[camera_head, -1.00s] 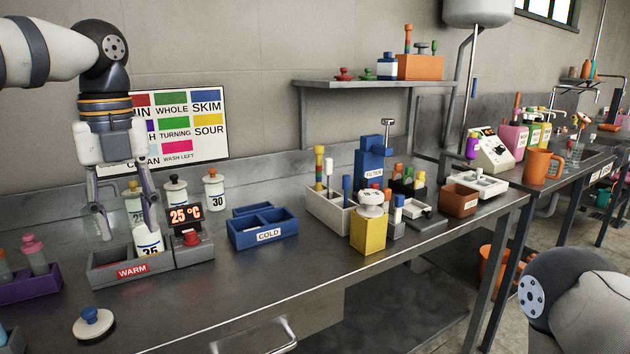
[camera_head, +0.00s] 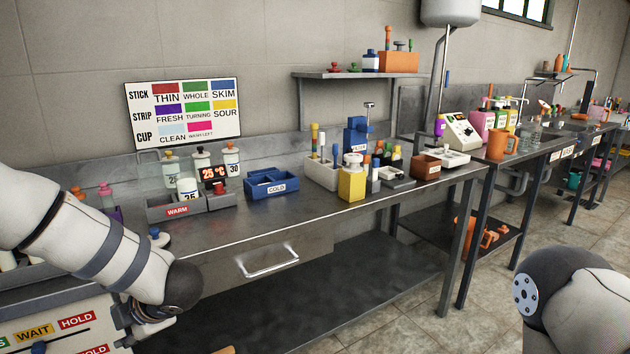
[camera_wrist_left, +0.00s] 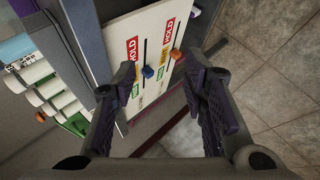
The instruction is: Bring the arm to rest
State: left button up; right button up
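My left arm (camera_head: 95,240) comes in from the left in the head view, lowered in front of the bench. Its gripper is not clearly visible there. In the left wrist view my left gripper (camera_wrist_left: 162,85) has its two fingers apart with nothing between them. It points down over the floor, close to a white slider panel (camera_wrist_left: 150,35) with HOLD and WAIT labels. The panel also shows at the lower left of the head view (camera_head: 58,322). Part of my right arm (camera_head: 575,305) shows at the lower right; its gripper is out of view.
On the metal bench (camera_head: 330,215) stand a grey WARM tray (camera_head: 165,214) holding a white bottle marked 25 (camera_head: 188,187), a blue COLD tray (camera_head: 268,190) and a yellow block (camera_head: 351,186). A drawer handle (camera_head: 272,264) sticks out in front. Tiled floor lies open at the right.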

pick_arm(q)
jog(key=s+d+f+m+t+h, duration=0.1)
jog(key=s+d+f+m+h, duration=0.25)
jog(key=s+f+m, duration=0.45)
jog(key=s+d+f+m+h, duration=0.2)
jog(key=s+d+f+m, duration=0.2)
jog(key=s+f+m, duration=0.4)
jog(key=s+d+f+m+g+h, duration=0.1)
jog(key=s+m+g, duration=0.1)
jog(key=s+m, duration=0.2)
jog(key=s+d+f+m+g+h, duration=0.1)
jog(key=s+m+g, duration=0.1)
jog(key=s, duration=0.9)
jog(key=s+d+f+m+g+h, duration=0.1)
jog(key=s+d+m+g, duration=0.1)
jog(key=s+m, duration=0.3)
jog(key=s, duration=0.3)
jog(key=shift+s+m, duration=0.25)
jog(key=shift+m, duration=0.05)
jog(key=shift+h, duration=0.25)
